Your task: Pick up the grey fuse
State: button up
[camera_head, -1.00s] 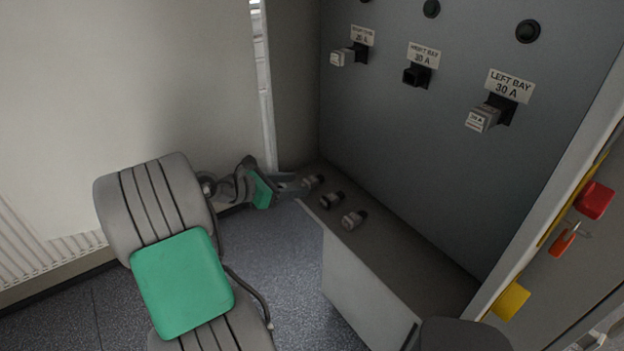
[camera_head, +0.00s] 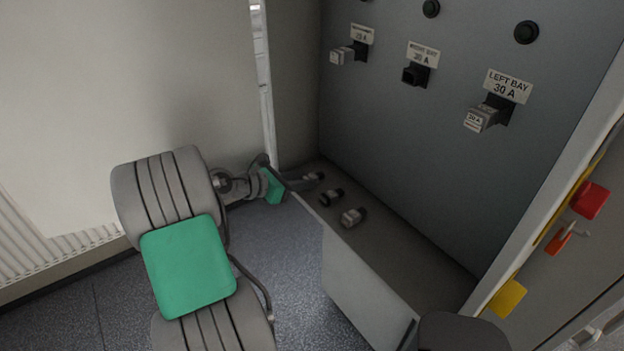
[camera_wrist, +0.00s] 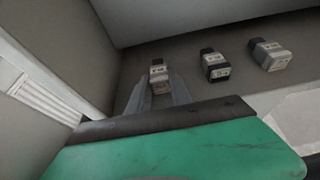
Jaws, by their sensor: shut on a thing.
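Three small fuses lie in a row on the cabinet's ledge. The leftmost fuse (camera_wrist: 158,71) is grey with a dark cap and a small label, and it also shows in the head view (camera_head: 315,176). My gripper (camera_wrist: 159,84) has its two fingers on either side of this fuse and is shut on it. In the head view my gripper (camera_head: 304,181) reaches in from the left, low at the ledge. The middle fuse (camera_wrist: 215,66) has a dark body with a pale label. The right fuse (camera_wrist: 270,54) is pale grey with a dark cap. Both stand apart from my fingers.
The ledge (camera_head: 400,265) is clear in front of the right fuse. The grey back panel (camera_head: 400,150) bears a left fuse holder with a fuse (camera_head: 342,55), an empty middle holder (camera_head: 415,75) and a right one with a fuse (camera_head: 481,119). A wall corner stands close left of my gripper.

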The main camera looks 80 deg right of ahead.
grip_shut()
jog(key=shift+r, duration=0.55)
jog(key=s+a+r, duration=0.1)
jog(key=a+r, duration=1.1)
jog(key=a, duration=0.2)
